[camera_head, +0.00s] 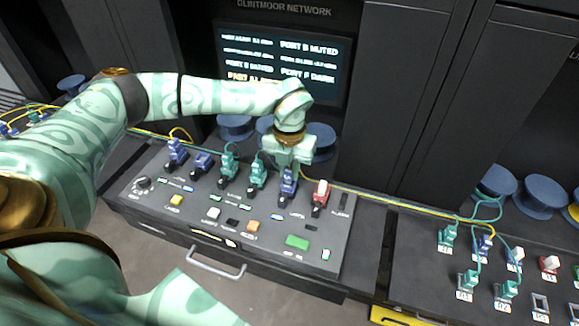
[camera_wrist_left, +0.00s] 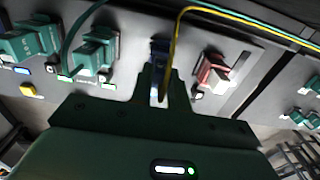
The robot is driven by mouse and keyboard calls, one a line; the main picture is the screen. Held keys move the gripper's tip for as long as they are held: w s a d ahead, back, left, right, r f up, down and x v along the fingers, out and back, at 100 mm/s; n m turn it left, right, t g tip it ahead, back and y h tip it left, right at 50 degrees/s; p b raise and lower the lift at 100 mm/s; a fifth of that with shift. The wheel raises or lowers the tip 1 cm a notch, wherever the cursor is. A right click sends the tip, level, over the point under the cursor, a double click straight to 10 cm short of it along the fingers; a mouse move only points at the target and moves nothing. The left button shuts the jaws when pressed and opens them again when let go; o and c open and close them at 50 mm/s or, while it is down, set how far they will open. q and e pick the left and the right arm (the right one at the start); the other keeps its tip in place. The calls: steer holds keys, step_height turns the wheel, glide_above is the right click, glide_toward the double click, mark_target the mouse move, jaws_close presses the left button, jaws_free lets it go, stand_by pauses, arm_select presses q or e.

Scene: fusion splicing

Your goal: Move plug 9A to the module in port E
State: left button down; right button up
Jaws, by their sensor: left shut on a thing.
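My left gripper (camera_head: 289,168) is over the console, directly above the fifth module from the left, a blue one (camera_head: 288,190). In the left wrist view the gripper (camera_wrist_left: 166,88) is shut on a blue plug (camera_wrist_left: 159,52) with a yellow cable running up and right. The fingers hide much of the plug. I cannot tell whether it is fully seated in the module, and no 9A or E label is readable. My right gripper is not in view.
A red module with a white plug (camera_head: 321,190) stands close to the right of the gripper. Teal plugs (camera_head: 257,172) stand to its left. Yellow and green cables (camera_head: 400,205) run right to a second panel (camera_head: 410,260) with several plugs. A lit screen (camera_head: 285,65) is behind.

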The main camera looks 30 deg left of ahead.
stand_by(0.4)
arm_select(q)
steer(key=shift+p, duration=0.3)
steer(key=shift+p, duration=0.55)
stand_by(0.7)
steer(key=shift+f+b, duration=0.3)
steer(key=shift+f, duration=0.2)
stand_by(0.4)
steer(key=c, duration=1.3)
jaws_free()
steer(key=shift+o, duration=0.2)
steer(key=shift+r, duration=0.1)
step_height(320, 180, up, 16)
steer(key=p, duration=0.1)
